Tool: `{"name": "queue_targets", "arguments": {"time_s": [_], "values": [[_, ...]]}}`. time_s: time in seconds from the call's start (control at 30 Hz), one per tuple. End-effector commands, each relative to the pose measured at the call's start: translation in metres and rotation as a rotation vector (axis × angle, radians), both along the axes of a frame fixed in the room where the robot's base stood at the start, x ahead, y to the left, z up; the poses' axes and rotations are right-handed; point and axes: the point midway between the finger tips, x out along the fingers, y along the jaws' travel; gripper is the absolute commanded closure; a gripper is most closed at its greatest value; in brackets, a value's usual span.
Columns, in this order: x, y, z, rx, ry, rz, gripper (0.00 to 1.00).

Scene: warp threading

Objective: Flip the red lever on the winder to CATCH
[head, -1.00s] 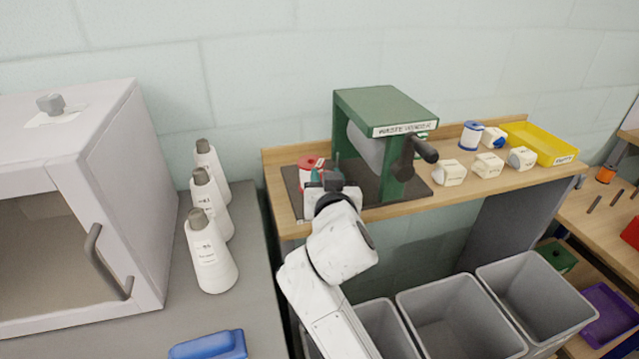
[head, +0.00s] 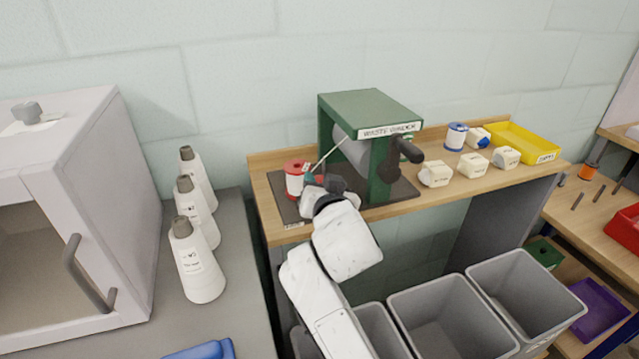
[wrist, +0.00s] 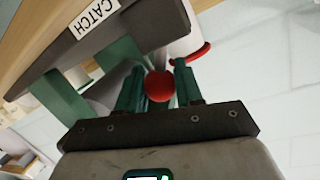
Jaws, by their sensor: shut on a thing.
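The green winder (head: 372,105) stands on the wooden bench in the head view. My gripper (head: 314,182) is low at its left side, in front of a red-and-white spool (head: 293,180). In the wrist view my gripper (wrist: 158,88) is shut on the round red knob of the lever (wrist: 159,87), between the teal fingers. The CATCH label (wrist: 95,17) is on a dark edge to the upper left of the knob. A thin pale line (head: 330,155) runs from near my gripper up to the grey drum. My gripper hides the knob in the head view.
A dark crank handle (head: 408,150) sticks out at the winder's right. White blocks (head: 473,165), a blue-and-white spool (head: 456,137) and a yellow tray (head: 522,143) are to the right. Grey bins (head: 453,315) stand below. White bottles (head: 196,260) are on the left counter.

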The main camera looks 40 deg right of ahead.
Motion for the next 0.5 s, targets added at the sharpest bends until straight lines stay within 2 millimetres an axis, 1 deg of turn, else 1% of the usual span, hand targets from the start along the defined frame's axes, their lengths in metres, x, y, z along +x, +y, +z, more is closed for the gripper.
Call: {"name": "queue_targets", "arguments": {"time_s": [0.03,0.07,0.27,0.5], "values": [[-0.0011,-0.0013,-0.006,0.006,0.013,-0.004,1.0],[-0.0011,-0.0013,-0.006,0.006,0.013,-0.004,0.62],[-0.0007,-0.0008,-0.0042,0.004,0.008,-0.002,0.42],[-0.0005,-0.0001,-0.0022,0.002,0.005,-0.001,0.41]]}}
